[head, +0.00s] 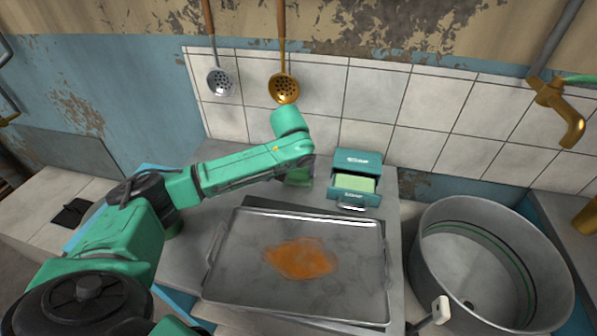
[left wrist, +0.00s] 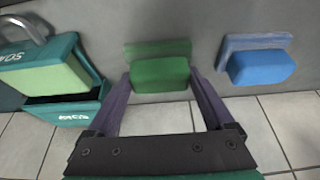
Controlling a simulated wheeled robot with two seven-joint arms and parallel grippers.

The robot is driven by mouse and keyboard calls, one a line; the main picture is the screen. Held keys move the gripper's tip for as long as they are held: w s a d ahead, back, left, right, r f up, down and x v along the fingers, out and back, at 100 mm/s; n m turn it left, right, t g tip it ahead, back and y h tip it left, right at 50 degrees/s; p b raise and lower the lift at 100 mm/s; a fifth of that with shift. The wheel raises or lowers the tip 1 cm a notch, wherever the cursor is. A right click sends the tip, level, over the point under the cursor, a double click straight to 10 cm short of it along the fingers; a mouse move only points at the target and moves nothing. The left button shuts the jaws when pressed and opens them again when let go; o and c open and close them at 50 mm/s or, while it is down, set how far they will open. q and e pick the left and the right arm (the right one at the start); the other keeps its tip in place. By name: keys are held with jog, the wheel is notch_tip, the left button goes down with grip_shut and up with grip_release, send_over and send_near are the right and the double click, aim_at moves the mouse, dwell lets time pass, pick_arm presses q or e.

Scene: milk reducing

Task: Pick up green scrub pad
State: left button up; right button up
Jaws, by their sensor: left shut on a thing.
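The green scrub pad (left wrist: 160,74) shows in the left wrist view, between the two dark fingers of my left gripper (left wrist: 160,82). The gripper is shut on it, with a finger at each side. The pad is close to a grey surface; I cannot tell whether it still touches it. In the head view my left gripper (head: 300,178) is at the back of the counter, left of the green box, and my arm hides most of that spot. My right gripper is not in view.
A blue pad (left wrist: 262,67) sits just right of the green one. A teal box (head: 357,162) holding a light green block stands beside the gripper. A metal tray (head: 225,285) with an orange stain lies in front. A round metal basin (head: 425,240) is at right.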

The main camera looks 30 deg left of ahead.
aim_at(298, 169)
pick_arm(q)
notch_tip(298, 169, up, 20)
dwell(0.3)
